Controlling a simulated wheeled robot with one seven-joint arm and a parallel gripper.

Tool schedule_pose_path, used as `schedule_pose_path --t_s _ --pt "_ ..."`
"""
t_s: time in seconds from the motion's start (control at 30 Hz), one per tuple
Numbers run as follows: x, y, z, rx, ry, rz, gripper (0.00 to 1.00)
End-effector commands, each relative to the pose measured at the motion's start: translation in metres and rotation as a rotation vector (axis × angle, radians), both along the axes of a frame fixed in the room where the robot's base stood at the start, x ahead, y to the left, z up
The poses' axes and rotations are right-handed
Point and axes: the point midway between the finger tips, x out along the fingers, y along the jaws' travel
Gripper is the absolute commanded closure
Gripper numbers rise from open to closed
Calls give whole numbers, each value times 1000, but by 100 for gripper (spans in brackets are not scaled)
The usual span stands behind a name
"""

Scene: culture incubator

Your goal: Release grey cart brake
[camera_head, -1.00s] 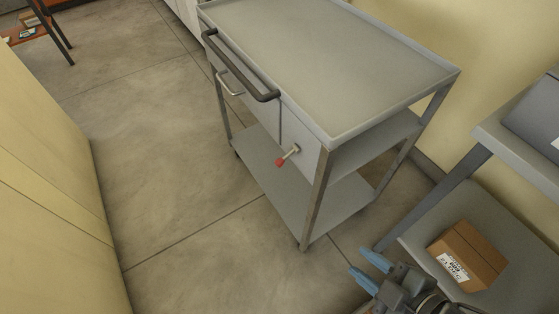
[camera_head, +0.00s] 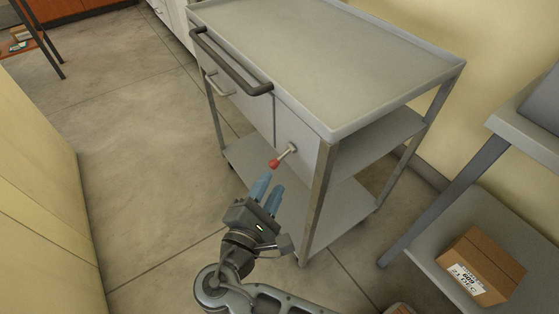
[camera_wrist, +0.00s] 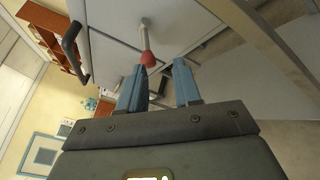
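The grey cart (camera_head: 318,62) stands ahead of me with a flat top, a dark push handle (camera_head: 228,62) and lower shelves. Its brake lever (camera_head: 284,155) is a short metal rod with a red knob, sticking out from the cart's side panel. My gripper (camera_head: 268,189) has blue fingers, which are apart with nothing between them. The fingertips are just short of the red knob in the head view. In the wrist view the red knob (camera_wrist: 148,59) shows just beyond the fingertips (camera_wrist: 160,75), nearer the left finger. I cannot tell whether they touch.
A grey side table (camera_head: 440,190) stands at the right, with a cardboard box (camera_head: 482,268) on its lower shelf. A cream wall or cabinet (camera_head: 40,190) rises at the left. The floor (camera_head: 150,150) between it and the cart is clear.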

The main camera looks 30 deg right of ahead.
Motion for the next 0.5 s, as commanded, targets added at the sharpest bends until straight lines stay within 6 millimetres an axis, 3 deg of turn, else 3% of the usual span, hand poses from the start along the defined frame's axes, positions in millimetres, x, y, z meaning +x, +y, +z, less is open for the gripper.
schedule_pose_path --t_s 0.1,0.2,0.5 --pt "2 14 9 -36 -14 -36 67" --pt "4 15 13 -50 -16 -49 67" --pt "25 -19 13 -48 -16 -51 67"
